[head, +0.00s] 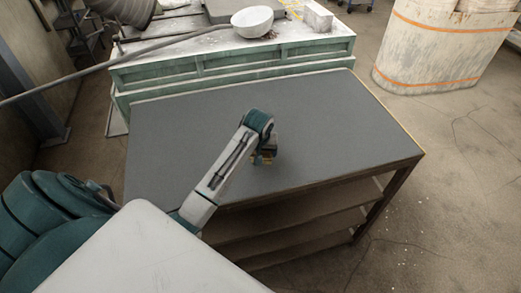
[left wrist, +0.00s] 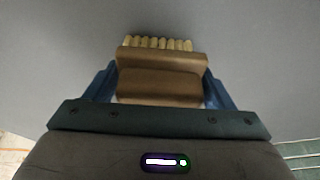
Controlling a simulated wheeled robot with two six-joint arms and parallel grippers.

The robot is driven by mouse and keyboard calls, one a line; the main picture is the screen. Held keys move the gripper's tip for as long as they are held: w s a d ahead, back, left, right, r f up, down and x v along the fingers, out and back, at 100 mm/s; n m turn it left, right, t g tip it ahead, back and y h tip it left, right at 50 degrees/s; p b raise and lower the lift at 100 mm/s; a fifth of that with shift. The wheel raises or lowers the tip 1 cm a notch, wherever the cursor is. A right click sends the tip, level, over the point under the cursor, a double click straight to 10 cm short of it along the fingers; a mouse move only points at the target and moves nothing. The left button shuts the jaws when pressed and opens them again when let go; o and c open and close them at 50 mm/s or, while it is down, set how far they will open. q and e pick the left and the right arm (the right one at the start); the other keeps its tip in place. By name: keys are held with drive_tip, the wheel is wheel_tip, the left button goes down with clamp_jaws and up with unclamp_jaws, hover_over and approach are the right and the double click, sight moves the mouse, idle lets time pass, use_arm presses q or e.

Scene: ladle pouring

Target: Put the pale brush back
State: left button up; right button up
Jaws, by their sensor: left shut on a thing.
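The brush (left wrist: 162,62) has a brown back and a row of pale bristles along its far side. My left gripper (left wrist: 160,90) is shut on it, with a blue finger on each side. In the head view my left gripper (head: 266,152) is over the middle of the grey table (head: 180,130), towards its front edge. Only a small yellowish part of the brush (head: 263,159) shows there, under the gripper. I cannot tell whether the brush touches the tabletop. My right gripper is not in view.
The tabletop around the gripper is bare, with open shelves (head: 300,222) below its front edge. Behind stands a green bench (head: 225,65) with a white bowl (head: 252,22) and a pale block (head: 317,15). A large pale container (head: 440,50) with orange bands stands at the back right.

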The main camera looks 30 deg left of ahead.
use_arm(q)
drive_tip(key=o, duration=0.9)
drive_tip(key=shift+f, duration=0.1)
drive_tip(key=shift+c, duration=0.2)
drive_tip(key=shift+o, duration=0.6)
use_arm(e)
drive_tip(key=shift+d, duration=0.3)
use_arm(q)
drive_tip(key=b+v, duration=0.1)
drive_tip(key=v, duration=1.1)
drive_tip(key=shift+r, duration=0.2)
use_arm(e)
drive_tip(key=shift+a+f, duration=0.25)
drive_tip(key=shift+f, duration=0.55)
use_arm(q)
drive_tip(key=shift+f+b, duration=0.1)
drive_tip(key=shift+b, duration=0.2)
